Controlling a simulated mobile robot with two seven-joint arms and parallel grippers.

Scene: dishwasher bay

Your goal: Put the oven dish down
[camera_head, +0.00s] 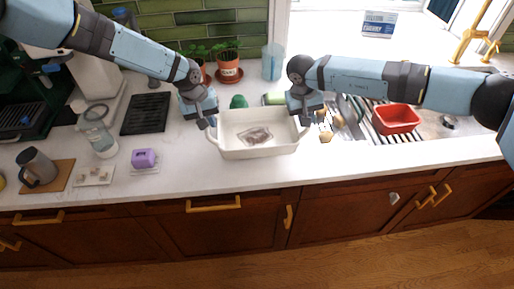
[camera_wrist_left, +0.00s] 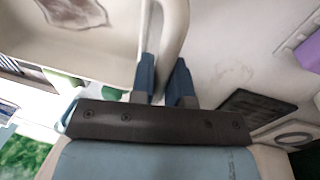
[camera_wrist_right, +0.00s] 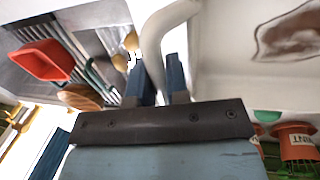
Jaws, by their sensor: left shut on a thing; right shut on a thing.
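The oven dish (camera_head: 259,152) is a cream rectangular dish with a loop handle at each end and a brown patch on its inside floor. It is at the front middle of the white counter; whether its base touches the counter I cannot tell. My left gripper (camera_head: 207,122) is shut on the dish's left handle, which shows between the fingers in the left wrist view (camera_wrist_left: 172,40). My right gripper (camera_head: 304,118) is shut on the right handle, which shows in the right wrist view (camera_wrist_right: 155,45). The dish looks about level.
A red basin (camera_head: 396,118) stands on the drying rack at the right. Potted herbs (camera_head: 228,68) stand behind. The counter between the purple item and the dish is clear.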

